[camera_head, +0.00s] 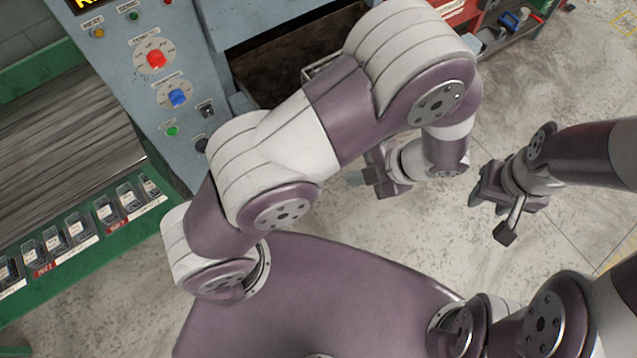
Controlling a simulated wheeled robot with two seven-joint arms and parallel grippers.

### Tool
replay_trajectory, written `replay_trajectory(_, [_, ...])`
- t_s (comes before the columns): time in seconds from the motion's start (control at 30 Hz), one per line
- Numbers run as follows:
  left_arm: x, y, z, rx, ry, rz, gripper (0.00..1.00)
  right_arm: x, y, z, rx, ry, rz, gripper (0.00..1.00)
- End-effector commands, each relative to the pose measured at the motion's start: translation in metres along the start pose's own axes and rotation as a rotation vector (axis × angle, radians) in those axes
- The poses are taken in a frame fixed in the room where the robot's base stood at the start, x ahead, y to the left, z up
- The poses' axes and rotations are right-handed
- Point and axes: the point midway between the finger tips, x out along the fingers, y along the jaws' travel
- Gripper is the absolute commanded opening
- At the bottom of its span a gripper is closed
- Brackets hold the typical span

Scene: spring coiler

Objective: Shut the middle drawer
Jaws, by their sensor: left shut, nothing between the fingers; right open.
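A drawer with a dark brown interior (283,68) shows in the blue-grey machine in the head view, under a blue-grey ledge. It looks open, but my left arm covers much of its front, and I cannot tell how far out it is. A thin metal bar, perhaps its handle, shows beside my arm. My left gripper (364,178) is shut and empty, below and right of the drawer in the picture, partly behind my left arm. My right gripper (489,214) is open and empty over the floor, further right and away from the drawer.
The control panel (145,85) with red, blue and green knobs and buttons stands left of the drawer. A green bench (90,235) with small labelled boxes is at the left. A red cart (490,28) with items stands at top right. Speckled floor at right is clear.

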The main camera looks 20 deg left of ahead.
Motion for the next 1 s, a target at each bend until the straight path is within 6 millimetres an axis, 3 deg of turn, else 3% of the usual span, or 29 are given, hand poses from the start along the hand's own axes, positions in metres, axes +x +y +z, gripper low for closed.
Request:
replay_trajectory(0.13, [0.03, -0.005, 0.005, -0.004, 0.0, -0.003, 0.0, 0.037, 0.0, 0.005, 0.0, -0.001, 0.0, 0.43])
replay_trajectory(0.27, [0.056, -0.004, 0.002, -0.006, 0.003, -0.004, 0.0, 0.051, 0.0, 0.007, 0.0, -0.001, 0.0, 0.43])
replay_trajectory(0.3, [0.059, 0.0, -0.001, -0.005, 0.005, -0.003, 0.0, 0.042, 0.0, 0.006, 0.0, -0.002, 0.0, 0.43])
replay_trajectory(0.5, [0.098, 0.002, -0.002, -0.008, 0.004, -0.006, 0.0, 0.039, 0.0, 0.005, 0.0, -0.001, 0.0, 0.43])
replay_trajectory(0.7, [0.11, 0.028, -0.002, -0.009, 0.002, -0.006, 0.0, 0.032, 0.0, 0.004, 0.0, -0.001, 0.0, 0.43])
replay_trajectory(1.0, [0.115, 0.035, -0.001, -0.007, 0.0, -0.005, 0.0, 0.032, 0.0, 0.004, 0.0, -0.001, 0.0, 0.43])
